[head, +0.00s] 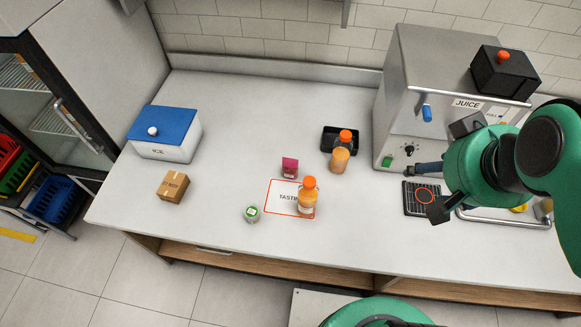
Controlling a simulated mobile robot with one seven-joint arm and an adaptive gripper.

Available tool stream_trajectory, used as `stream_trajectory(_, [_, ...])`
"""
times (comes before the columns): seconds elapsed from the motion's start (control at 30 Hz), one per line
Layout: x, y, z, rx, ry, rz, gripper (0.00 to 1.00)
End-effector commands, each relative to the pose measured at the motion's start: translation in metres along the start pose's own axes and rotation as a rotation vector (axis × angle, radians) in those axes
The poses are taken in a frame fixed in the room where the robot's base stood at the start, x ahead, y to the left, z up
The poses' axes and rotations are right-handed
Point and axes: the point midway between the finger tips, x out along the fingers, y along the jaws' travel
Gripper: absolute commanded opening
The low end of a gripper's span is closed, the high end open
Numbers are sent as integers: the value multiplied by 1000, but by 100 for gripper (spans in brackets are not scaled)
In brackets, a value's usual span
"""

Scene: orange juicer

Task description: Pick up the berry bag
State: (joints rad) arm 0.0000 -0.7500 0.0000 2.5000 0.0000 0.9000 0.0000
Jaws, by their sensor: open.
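A small magenta bag (290,167), probably the berry bag, stands on the counter behind the tasting mat; its print is too small to read. My gripper (428,190) is open and empty on the right, in front of the juice machine and over the dark drip grate (411,204). It is well to the right of the bag and apart from it. Nothing hides the bag.
An orange-capped bottle (307,199) stands on the tasting mat (274,207), with a green-topped jar (252,213) beside it. Another bottle (340,158) stands right of the bag, by a black tray (328,140). The juice machine (405,100) stands right.

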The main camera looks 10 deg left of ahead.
Motion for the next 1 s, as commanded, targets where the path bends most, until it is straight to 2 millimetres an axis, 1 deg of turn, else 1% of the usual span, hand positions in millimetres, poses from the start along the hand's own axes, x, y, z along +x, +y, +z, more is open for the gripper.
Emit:
stream_trajectory(0.07, [0,0,0,0,0,0,60])
stream_trajectory(0.1, [0,0,0,0,0,0,68])
stream_trajectory(0.43, [0,0,0,0,0,0,69])
stream_trajectory(0.57, [2,-2,-5,1,-7,-4,69])
stream_trajectory(0.67, [7,-6,-12,2,-20,-9,69])
stream_trajectory(0.77, [15,-12,-24,6,-39,-16,69])
stream_trajectory(0.87, [26,-21,-39,9,-61,-25,69])
stream_trajectory(1.0, [48,-37,-62,17,-103,-37,69])
